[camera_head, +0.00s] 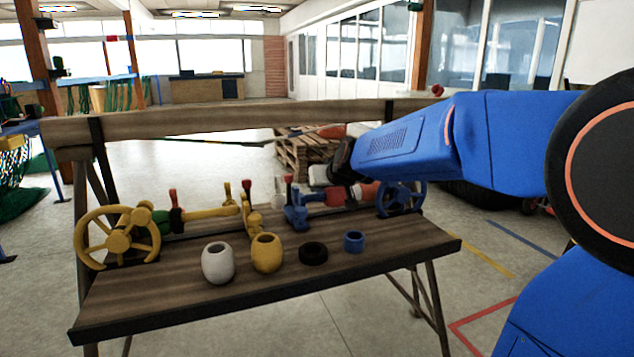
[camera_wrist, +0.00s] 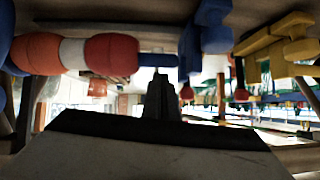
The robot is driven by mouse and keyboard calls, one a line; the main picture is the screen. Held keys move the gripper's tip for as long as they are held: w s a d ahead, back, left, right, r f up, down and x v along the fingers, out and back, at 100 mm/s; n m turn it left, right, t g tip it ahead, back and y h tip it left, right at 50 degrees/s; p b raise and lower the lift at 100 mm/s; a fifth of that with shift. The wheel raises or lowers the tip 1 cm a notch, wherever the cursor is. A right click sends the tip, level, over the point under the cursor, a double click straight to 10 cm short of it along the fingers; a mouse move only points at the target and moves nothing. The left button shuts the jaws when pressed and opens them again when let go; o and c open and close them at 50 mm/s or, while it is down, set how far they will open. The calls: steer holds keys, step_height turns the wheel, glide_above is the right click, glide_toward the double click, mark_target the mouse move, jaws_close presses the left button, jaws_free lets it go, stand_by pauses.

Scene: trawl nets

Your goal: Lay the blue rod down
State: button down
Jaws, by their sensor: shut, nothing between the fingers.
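I cannot make out a loose blue rod. A blue valve fitting (camera_head: 296,212) with an upright stem stands on the bench, left of a red and white pipe. In the wrist view, which looks upside down, the blue fitting (camera_wrist: 207,32) is at the top, with a short blue bar (camera_wrist: 158,60) between it and the red part. My gripper (camera_head: 318,177) hangs over the bench by the red pipe and blue handwheel, its fingers partly hidden in the head view. In the wrist view its dark fingers (camera_wrist: 160,92) are together and empty, close to the blue bar.
On the wooden bench (camera_head: 200,298) stand a white cup (camera_head: 218,263), a yellow cup (camera_head: 267,253), a black ring (camera_head: 313,253) and a blue ring (camera_head: 354,241). A yellow handwheel (camera_head: 117,237) is left, a blue handwheel (camera_head: 401,198) right. The bench's front right is clear.

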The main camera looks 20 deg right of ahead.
steer(key=shift+a+f, duration=0.1)
steer(key=shift+f, duration=0.75)
